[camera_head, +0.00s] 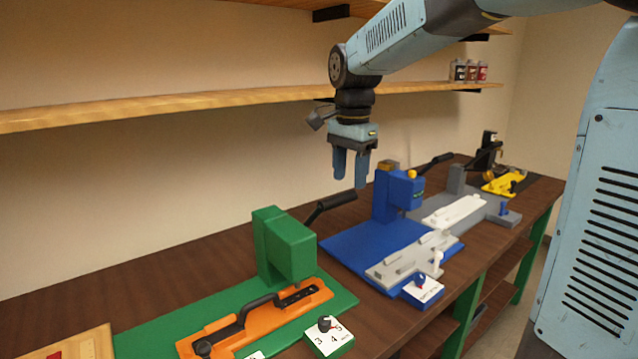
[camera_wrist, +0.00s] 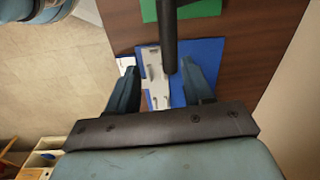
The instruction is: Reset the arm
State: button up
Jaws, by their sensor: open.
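In the wrist view my gripper (camera_wrist: 165,85) also shows open. There a black lever handle crosses the space between the fingers at some depth below, and the white fixture and blue base lie farther down. My arm reaches in from the upper right of the head view and is bent down at the wrist.
The dark bench (camera_head: 190,258) carries a green press (camera_head: 285,245) with an orange fixture (camera_head: 260,318), a blue press (camera_head: 395,195) with a white fixture (camera_head: 412,258), a grey station (camera_head: 470,213) and a yellow fixture (camera_head: 505,183). A wooden shelf (camera_head: 200,103) runs along the wall behind my gripper.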

jog(key=s+d+f+n+t, duration=0.1)
jog(key=s+d+n, duration=0.4)
jog(key=s, duration=0.5)
jog(key=s+d+f+n+t, duration=0.1)
jog(key=s+d+n+t, duration=0.3)
jog(key=s+d, duration=0.4)
jog(key=s+n, duration=0.1)
jog(key=s, duration=0.2)
jog(key=shift+f, duration=0.4)
